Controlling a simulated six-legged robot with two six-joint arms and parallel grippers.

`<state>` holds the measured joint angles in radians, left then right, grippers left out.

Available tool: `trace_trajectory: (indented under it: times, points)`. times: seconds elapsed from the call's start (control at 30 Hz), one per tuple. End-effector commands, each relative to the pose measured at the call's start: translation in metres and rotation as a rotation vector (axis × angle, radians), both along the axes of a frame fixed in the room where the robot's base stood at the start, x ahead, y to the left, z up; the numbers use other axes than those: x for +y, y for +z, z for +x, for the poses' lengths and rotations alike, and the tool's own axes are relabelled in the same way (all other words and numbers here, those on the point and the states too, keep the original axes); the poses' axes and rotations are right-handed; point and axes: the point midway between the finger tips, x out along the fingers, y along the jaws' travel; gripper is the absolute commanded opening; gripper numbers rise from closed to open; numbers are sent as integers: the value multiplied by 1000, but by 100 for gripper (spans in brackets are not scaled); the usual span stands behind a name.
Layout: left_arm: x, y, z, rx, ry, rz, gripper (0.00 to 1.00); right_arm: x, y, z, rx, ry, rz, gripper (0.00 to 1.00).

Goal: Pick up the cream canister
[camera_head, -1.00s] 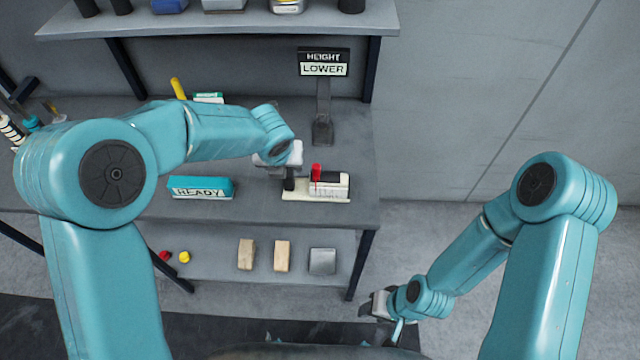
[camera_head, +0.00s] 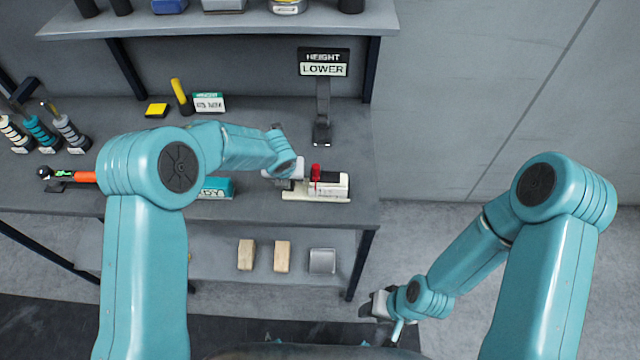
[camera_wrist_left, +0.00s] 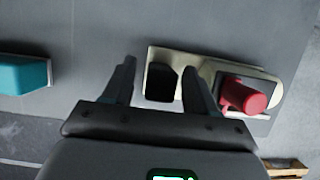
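I cannot single out a cream canister with certainty. A cream base (camera_head: 300,196) carries a pale block with lettering (camera_head: 332,187) and a red knob (camera_head: 316,172) near the right end of the bench. In the left wrist view the cream base (camera_wrist_left: 158,55) bears a black upright part (camera_wrist_left: 160,83) and the red knob (camera_wrist_left: 243,95). My left gripper (camera_wrist_left: 158,70) is open, its fingers either side of the black part; whether they touch it I cannot tell. It is beside the knob in the head view (camera_head: 293,177). My right gripper (camera_head: 380,304) hangs low off the bench, its fingers unclear.
A teal box (camera_head: 217,188) lies left of the base, partly behind my left arm. A sign reading HEIGHT LOWER (camera_head: 323,64) stands behind. Blocks (camera_head: 282,256) lie on the lower shelf. Several tools (camera_head: 40,132) stand at left. The upper shelf (camera_head: 220,22) overhangs the back.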

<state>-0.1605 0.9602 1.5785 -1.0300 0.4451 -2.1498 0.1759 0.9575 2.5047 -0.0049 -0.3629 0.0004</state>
Motion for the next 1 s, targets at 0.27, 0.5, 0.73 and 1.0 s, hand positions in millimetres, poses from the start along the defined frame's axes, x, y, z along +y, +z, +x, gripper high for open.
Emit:
trace_trajectory:
  times: [0.27, 0.5, 0.73, 1.0]
  points:
    - [0, 1, 0, -1, 1, -1, 0, 0, 0, 0, 0, 0, 0, 43]
    - [0, 8, 0, -2, 2, -1, 0, 0, 0, 0, 0, 0, 0, 43]
    - [0, 57, 1, -6, 1, -2, 0, 0, 0, 0, 0, 0, 0, 43]
    - [1, 79, 0, 2, 2, 3, 0, 0, 0, 0, 0, 0, 0, 43]
